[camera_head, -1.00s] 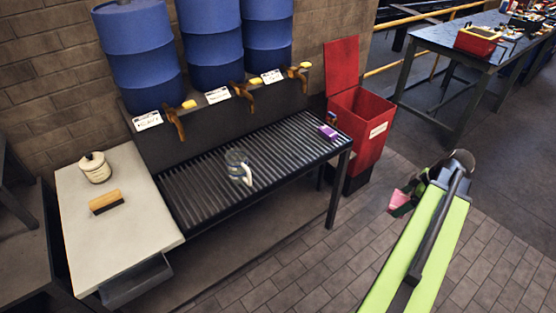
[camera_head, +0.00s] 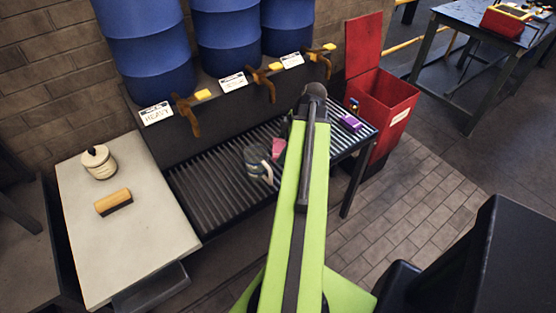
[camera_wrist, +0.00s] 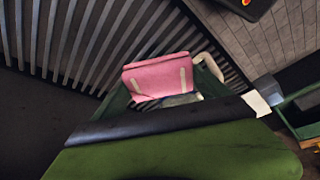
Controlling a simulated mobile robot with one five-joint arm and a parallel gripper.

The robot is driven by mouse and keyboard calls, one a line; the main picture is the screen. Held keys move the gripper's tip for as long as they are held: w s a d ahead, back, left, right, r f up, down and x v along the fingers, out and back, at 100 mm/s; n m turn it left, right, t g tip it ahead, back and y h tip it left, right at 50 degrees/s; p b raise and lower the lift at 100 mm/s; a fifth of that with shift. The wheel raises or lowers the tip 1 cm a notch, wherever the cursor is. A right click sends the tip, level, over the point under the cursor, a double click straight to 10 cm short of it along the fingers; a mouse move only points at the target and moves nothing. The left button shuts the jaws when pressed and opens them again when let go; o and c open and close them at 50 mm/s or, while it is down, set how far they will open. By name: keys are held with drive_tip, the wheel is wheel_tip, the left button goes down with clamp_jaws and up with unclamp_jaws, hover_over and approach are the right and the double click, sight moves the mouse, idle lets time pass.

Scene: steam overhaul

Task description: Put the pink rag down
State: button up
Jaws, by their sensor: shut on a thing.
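The pink rag (camera_wrist: 160,76) is held in my gripper (camera_wrist: 158,84), with the pale fingertips pressed on it in the wrist view. In the head view, a small part of the pink rag (camera_head: 279,149) shows left of my arm's end. The rest of the rag and the gripper are hidden there behind my green arm. The rag appears over the slatted rack (camera_head: 205,192), beside the clear jug (camera_head: 257,163). The jug's pale handle (camera_wrist: 208,64) shows behind the rag in the wrist view. The height of the rag above the slats is hard to tell.
A purple block (camera_head: 351,123) sits at the rack's right end. An open red bin (camera_head: 384,105) stands beyond it. A pale side table (camera_head: 135,235) at left holds a lidded pot (camera_head: 98,162) and a brush (camera_head: 113,202). Blue drums (camera_head: 150,50) with taps overhang the rack's back. The left slats are clear.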

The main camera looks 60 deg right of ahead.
drive_tip(key=shift+s+d, duration=0.25)
drive_tip(key=shift+d, duration=0.05)
drive_tip(key=s+d+r+m+p, duration=0.2)
drive_tip(key=s+d, duration=0.5)
drive_tip(key=s, duration=0.6)
drive_tip(key=shift+n+t, duration=0.3)
drive_tip(key=w+a+f+b, duration=0.1)
drive_tip(key=w+f+b, duration=0.1)
drive_tip(key=w, duration=0.1)
drive_tip(key=w+a+f+b, duration=0.1)
drive_tip(key=w+f+b, duration=0.1)
drive_tip(key=w, duration=0.2)
drive_tip(key=w+a+f+b, duration=0.1)
drive_tip(key=w+f+b, duration=0.2)
drive_tip(key=shift+w, duration=0.15)
drive_tip(key=shift+w+a, duration=0.15)
drive_tip(key=shift+w, duration=0.25)
wheel_tip(320, 180, down, 4)
drive_tip(key=b, duration=0.4)
drive_tip(key=shift+f, duration=0.15)
drive_tip(key=shift+r, duration=0.2)
drive_tip(key=shift+f, duration=0.1)
drive_tip(key=o, duration=0.9)
drive_tip(key=shift+f, duration=0.15)
drive_tip(key=shift+c, duration=0.2)
drive_tip(key=shift+o, duration=1.4)
